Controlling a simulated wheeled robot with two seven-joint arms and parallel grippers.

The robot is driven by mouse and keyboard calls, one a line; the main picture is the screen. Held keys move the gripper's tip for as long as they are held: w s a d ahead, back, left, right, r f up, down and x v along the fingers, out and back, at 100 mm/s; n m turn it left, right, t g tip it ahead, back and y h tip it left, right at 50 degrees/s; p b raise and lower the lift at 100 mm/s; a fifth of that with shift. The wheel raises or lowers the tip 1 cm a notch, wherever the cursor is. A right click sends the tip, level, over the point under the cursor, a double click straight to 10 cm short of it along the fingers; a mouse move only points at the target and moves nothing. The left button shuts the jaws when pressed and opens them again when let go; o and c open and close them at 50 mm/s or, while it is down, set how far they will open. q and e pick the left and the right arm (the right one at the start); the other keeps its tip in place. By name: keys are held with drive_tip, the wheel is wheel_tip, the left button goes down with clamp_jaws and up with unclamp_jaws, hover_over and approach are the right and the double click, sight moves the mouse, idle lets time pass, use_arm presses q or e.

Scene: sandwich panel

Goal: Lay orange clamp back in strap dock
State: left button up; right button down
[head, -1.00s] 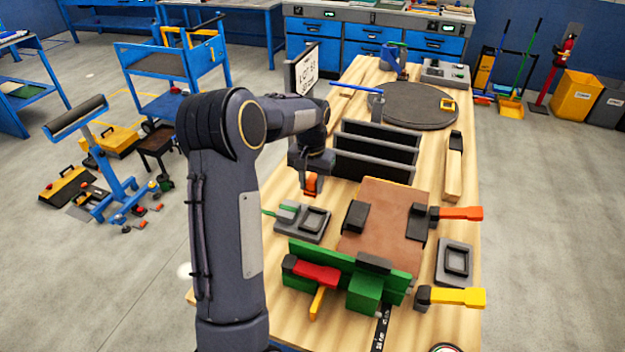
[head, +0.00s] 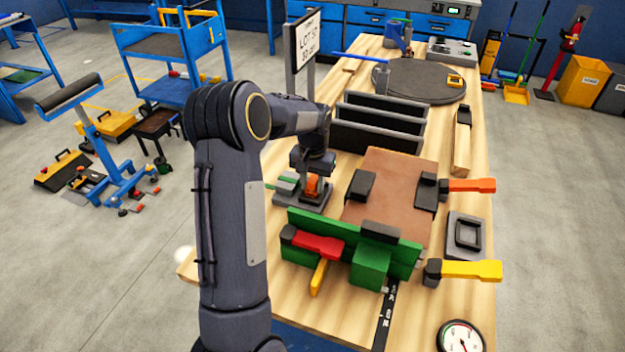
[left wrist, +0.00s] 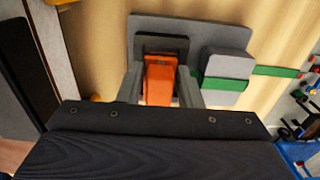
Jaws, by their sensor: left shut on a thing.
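My left gripper (head: 312,190) is shut on the orange clamp (head: 312,185), which also shows in the left wrist view (left wrist: 160,80) between the two grey fingers. A dark part of the clamp lies beyond its orange part. The grey dock (head: 296,203) with a green strap and grey block is directly under the gripper. In the left wrist view the dock plate (left wrist: 225,30) extends behind and right of the clamp. The clamp is at the dock's recess, which it mostly hides; I cannot tell whether it touches the bottom. My right gripper is not in view.
A green fixture (head: 370,265) with a red-handled clamp (head: 318,245) stands in front of the dock. A brown panel (head: 390,195) is to the right, with another orange-handled clamp (head: 470,186) on its right edge. Black slotted racks (head: 375,130) stand behind. An empty grey dock (head: 467,237) lies at right.

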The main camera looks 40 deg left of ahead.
use_arm(q)
drive_tip(key=shift+f, duration=0.4)
drive_tip(key=shift+s, duration=0.15)
idle(0.4)
drive_tip(key=o, duration=1.1)
wheel_tip(320, 180, up, 7)
drive_tip(key=shift+f, duration=0.1)
drive_tip(key=shift+r, duration=0.55)
